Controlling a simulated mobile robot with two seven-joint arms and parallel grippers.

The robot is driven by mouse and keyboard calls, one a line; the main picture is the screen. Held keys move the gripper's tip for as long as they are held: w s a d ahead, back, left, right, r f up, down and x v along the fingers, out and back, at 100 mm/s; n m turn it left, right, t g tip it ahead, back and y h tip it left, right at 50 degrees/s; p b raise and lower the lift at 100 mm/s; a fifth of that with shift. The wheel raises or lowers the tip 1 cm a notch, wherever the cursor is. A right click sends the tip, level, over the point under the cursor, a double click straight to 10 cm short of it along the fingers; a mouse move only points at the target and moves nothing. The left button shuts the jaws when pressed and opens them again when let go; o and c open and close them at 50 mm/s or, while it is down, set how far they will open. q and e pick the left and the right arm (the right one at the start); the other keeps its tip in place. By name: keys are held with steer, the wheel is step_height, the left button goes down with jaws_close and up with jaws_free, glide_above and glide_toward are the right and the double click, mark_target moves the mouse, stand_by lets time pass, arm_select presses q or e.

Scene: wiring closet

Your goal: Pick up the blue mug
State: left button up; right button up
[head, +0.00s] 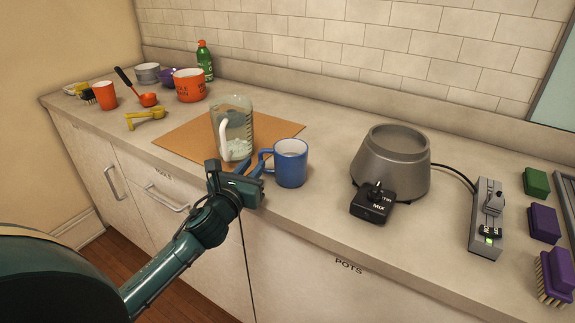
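The blue mug (291,163) stands upright on the counter, near its front edge, with its handle on the left side toward my gripper. My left gripper (255,163) is at the counter's front edge, just left of the mug. Its two fingers look spread apart and point toward the handle. One fingertip overlaps the handle in the picture; I cannot tell whether it touches. Nothing shows held between the fingers. My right gripper is not in view.
A clear pitcher (233,128) stands behind the gripper on a brown board (182,140). A grey blender base (390,163) is right of the mug, with a power strip (487,220) and brushes farther right. Orange cups, a ladle and a green bottle (204,60) sit at the back left.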

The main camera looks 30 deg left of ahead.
arm_select(q)
steer(key=w, duration=0.6)
steer(key=shift+w+a+f, duration=0.15)
steer(key=shift+w+a, duration=0.1)
jaws_close()
